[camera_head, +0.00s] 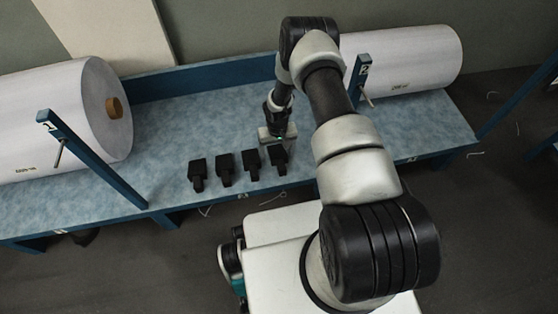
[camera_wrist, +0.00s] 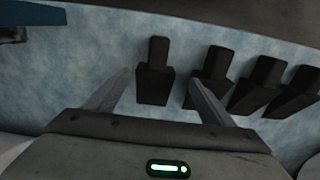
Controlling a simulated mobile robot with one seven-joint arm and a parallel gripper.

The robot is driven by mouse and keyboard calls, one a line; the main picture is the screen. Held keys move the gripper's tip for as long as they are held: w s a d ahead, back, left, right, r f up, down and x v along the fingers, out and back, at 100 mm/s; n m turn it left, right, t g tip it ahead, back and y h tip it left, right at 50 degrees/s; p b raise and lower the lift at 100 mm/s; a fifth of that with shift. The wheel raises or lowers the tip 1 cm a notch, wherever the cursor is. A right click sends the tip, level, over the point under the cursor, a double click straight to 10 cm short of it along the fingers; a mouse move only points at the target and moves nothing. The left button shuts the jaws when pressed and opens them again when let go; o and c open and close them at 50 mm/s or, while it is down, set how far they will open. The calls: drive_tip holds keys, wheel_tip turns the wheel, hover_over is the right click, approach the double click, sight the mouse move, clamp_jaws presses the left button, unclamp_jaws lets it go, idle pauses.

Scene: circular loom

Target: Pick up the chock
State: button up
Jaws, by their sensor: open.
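Several black chocks stand in a row near the front edge of the blue bench. Each has a wide block and a narrower end. The rightmost chock (camera_head: 278,156) in the head view is closest to my gripper (camera_head: 275,139). In the wrist view, the fingers of my gripper (camera_wrist: 158,82) are spread apart, with one chock (camera_wrist: 155,83) between their tips in the picture. The fingers do not appear shut on it. Whether they are at its height or above it, I cannot tell.
The other chocks (camera_head: 224,168) stand close by to the left in the head view. Large white rolls lie at the left (camera_head: 65,115) and right (camera_head: 415,60) of the bench (camera_head: 150,125). Blue posts rise at the left (camera_head: 90,155) and right (camera_head: 357,82). Bare bench lies behind the row.

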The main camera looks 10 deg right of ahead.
sight(279, 157)
drive_tip(key=f, duration=0.1)
drive_tip(key=f+b, duration=0.1)
drive_tip(key=f, duration=0.1)
drive_tip(key=f+b, duration=0.1)
drive_tip(key=f, duration=0.1)
drive_tip(key=shift+w+d+f, duration=0.15)
drive_tip(key=shift+d, duration=0.25)
drive_tip(key=c, duration=1.4)
